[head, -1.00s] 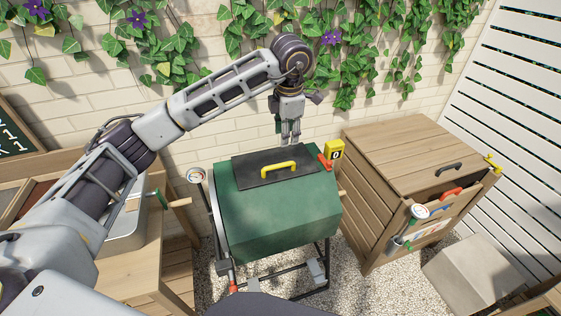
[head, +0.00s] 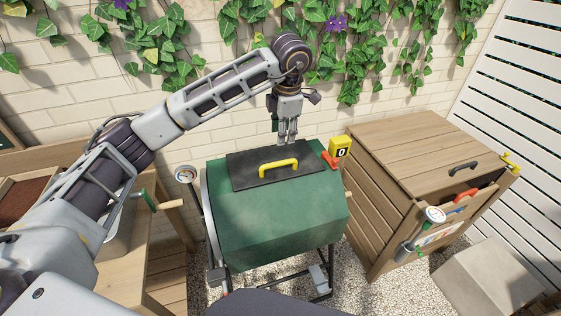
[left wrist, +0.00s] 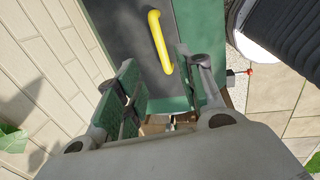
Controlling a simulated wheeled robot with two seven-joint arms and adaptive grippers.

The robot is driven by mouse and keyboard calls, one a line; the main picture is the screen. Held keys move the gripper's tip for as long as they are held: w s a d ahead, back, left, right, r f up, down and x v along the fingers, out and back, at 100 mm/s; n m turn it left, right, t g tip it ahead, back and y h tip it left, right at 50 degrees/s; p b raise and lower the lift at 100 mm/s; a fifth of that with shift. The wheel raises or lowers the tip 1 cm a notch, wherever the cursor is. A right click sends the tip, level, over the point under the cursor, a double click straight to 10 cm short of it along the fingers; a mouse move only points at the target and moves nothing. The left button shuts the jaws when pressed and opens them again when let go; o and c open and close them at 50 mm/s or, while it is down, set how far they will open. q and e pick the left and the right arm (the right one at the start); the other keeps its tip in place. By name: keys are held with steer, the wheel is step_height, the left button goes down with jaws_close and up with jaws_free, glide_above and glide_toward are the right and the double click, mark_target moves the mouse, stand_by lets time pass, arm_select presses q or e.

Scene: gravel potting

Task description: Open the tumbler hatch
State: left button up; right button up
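The green tumbler (head: 280,217) stands on a metal frame in the middle of the head view. Its black hatch (head: 243,176) lies flat on top, closed, with a yellow handle (head: 278,167). My left gripper (head: 287,142) points down above the far edge of the hatch, behind the handle. In the left wrist view its two fingers (left wrist: 152,95) are apart with nothing between them, and the yellow handle (left wrist: 159,42) lies beyond them. A red latch (head: 330,160) sits by the hatch's right edge. My right gripper is not in view.
A yellow counter block (head: 340,147) reading 0 stands at the tumbler's back right. A wooden cabinet (head: 425,155) is close on the right. A wooden bench (head: 155,245) and a gauge (head: 186,174) are on the left. The brick wall (head: 190,113) is close behind.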

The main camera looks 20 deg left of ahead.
mark_target(280, 162)
arm_select(q)
steer(key=shift+s+r, duration=0.1)
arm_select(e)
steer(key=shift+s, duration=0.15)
